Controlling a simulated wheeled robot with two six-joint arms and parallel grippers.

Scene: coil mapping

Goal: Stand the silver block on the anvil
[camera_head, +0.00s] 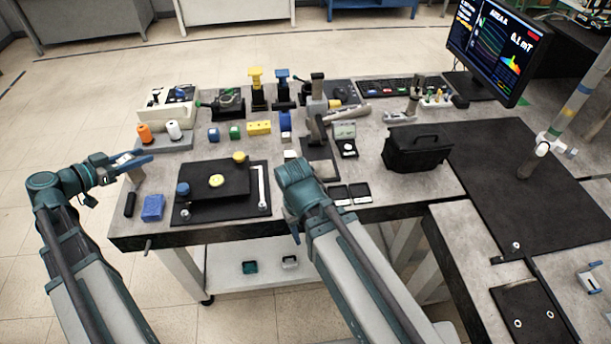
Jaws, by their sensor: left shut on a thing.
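My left gripper (134,164) is over the left end of the grey bench, with blue fingers shut. A small pale grey piece (137,180) shows at the fingers and looks like the silver block; its outline is too small to be sure. My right gripper (296,201) is above the bench's front edge, and its jaws are hidden by its own wrist. A dark grey metal piece (317,127) stands mid-bench behind the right gripper; I cannot tell whether it is the anvil.
A black plate (246,205) with a raised black block and round knobs lies between my grippers. A blue block (153,208) is at the front left. A black bag (418,152) stands to the right.

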